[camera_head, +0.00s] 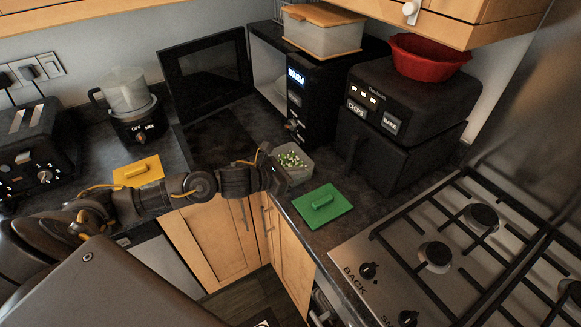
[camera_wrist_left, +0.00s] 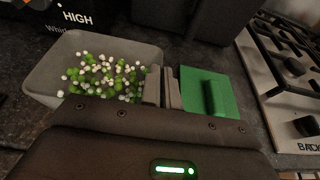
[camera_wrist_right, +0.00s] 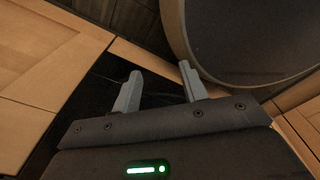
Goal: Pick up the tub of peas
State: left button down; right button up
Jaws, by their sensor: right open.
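The tub of peas (camera_head: 305,174) is a grey open tub with green and white bits inside, at the counter's inner corner. It also shows in the left wrist view (camera_wrist_left: 60,62). My left gripper (camera_head: 277,172) is at the tub's near side. In the left wrist view its two fingers (camera_wrist_left: 161,88) are close together at the tub's right wall, one inside and one outside, so it looks shut on that wall. I cannot tell whether the tub is clear of the counter. My right gripper (camera_wrist_right: 160,85) is open and empty, low down in front of wooden cupboard doors.
A green lid (camera_head: 322,205) lies right of the tub, and a yellow lid (camera_head: 138,171) lies to the left. A black appliance (camera_head: 325,95) and an air fryer (camera_head: 400,125) stand behind. The gas hob (camera_head: 450,240) is at the right.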

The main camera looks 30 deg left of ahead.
dwell(0.3)
pick_arm(q)
notch_tip(320, 180, up, 10)
jog(key=shift+f+b, duration=0.15)
jog(key=shift+b, duration=0.55)
jog(key=shift+r, duration=0.2)
